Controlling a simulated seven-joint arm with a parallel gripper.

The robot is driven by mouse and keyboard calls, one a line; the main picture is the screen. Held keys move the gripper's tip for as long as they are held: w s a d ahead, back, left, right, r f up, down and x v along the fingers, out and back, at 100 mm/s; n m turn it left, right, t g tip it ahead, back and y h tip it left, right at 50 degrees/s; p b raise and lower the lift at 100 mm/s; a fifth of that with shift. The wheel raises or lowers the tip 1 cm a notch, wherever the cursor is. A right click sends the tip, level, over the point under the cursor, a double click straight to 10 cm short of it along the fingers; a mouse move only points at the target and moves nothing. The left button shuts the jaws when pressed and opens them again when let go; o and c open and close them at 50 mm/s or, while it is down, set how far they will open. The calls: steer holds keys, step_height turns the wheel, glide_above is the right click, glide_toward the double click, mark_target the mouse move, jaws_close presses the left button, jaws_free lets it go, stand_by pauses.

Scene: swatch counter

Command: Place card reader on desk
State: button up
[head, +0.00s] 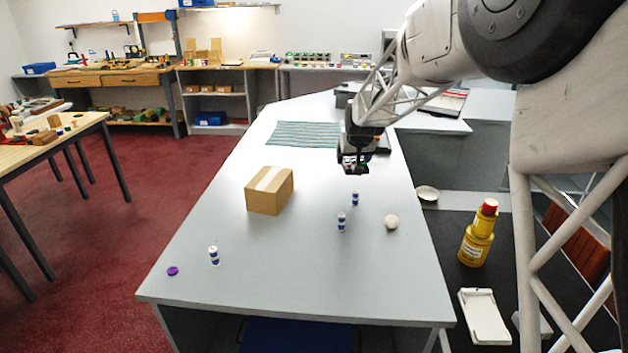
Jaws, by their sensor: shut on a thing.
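My gripper (356,152) is over the far half of the grey desk (300,255), pointing down. It is shut on a small dark thing with reddish and greenish spots, which I take to be the card reader (355,169). The gripper hides much of it. It seems to be just above the desk top, but I cannot tell whether it touches.
A cardboard box (269,191) stands left of my gripper. Small blue-and-white cylinders (341,222), a pale round thing (391,222) and a purple disc (172,271) are nearer. A striped cloth (303,134) lies behind. The desk's near middle is clear.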

steer(key=n+y, duration=0.1)
steer(key=n, duration=0.1)
glide_above(310, 191)
steer(key=s, duration=0.2)
steer(key=shift+d, duration=0.35)
steer(key=shift+f, duration=3.1)
steer(key=shift+f, duration=1.85)
steer(key=shift+f, duration=0.15)
steer(key=o, duration=0.8)
